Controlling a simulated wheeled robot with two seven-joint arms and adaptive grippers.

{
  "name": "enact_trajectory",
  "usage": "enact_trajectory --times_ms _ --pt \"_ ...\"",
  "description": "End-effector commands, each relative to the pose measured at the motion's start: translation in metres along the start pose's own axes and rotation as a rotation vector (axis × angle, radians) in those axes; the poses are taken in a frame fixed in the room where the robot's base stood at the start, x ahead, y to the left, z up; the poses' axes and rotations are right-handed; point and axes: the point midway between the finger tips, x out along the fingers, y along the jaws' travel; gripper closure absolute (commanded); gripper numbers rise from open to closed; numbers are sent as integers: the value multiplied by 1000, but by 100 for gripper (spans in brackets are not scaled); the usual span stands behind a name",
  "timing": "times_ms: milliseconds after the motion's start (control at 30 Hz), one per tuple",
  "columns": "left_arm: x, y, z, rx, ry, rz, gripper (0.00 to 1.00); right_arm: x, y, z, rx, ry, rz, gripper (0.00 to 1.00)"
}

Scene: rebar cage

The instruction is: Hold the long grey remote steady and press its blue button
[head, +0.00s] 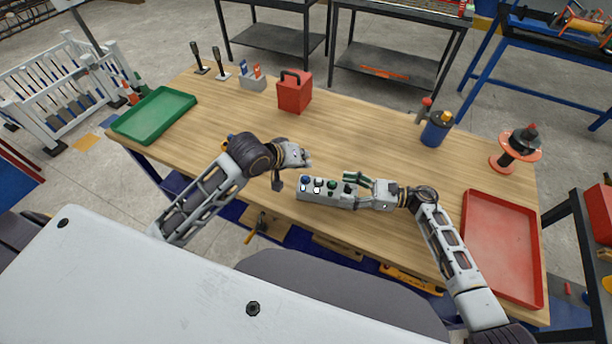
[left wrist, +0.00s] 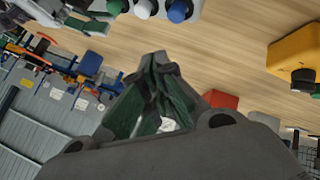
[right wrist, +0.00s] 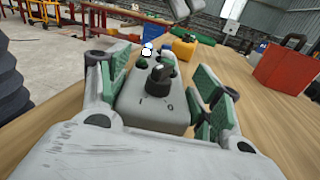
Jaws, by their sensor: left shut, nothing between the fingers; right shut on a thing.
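The long grey remote (head: 322,195) lies on the wooden table near its front edge. Its top carries a blue button (head: 305,180) at the left end, then a white button, a green button and a black knob. My right gripper (head: 366,190) is shut on the knob end; the right wrist view shows the remote (right wrist: 152,112) between its fingers. My left gripper (head: 303,158) is shut and empty, behind the blue end and apart from it. In the left wrist view its fingertips (left wrist: 158,62) are below the blue button (left wrist: 179,11), and the remote is cut off by the top edge.
A red box (head: 294,92) stands at the back. A green tray (head: 155,115) lies at far left and a red tray (head: 500,245) at right. A blue canister (head: 436,130) and an orange spool (head: 515,150) stand back right. A yellow object (left wrist: 292,55) shows in the left wrist view.

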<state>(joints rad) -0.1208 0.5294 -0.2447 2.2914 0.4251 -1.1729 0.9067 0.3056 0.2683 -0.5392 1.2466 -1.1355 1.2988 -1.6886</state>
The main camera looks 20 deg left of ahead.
Motion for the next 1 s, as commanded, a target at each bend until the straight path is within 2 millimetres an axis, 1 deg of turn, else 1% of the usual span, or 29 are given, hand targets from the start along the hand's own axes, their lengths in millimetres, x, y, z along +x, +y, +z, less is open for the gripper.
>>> enact_trajectory --times_ms 400,1000 --pt "-15 11 -11 0 1 0 100 0 1 -2 3 2 1 73" --pt "-15 11 -11 0 0 -1 100 0 1 -2 3 3 1 73"
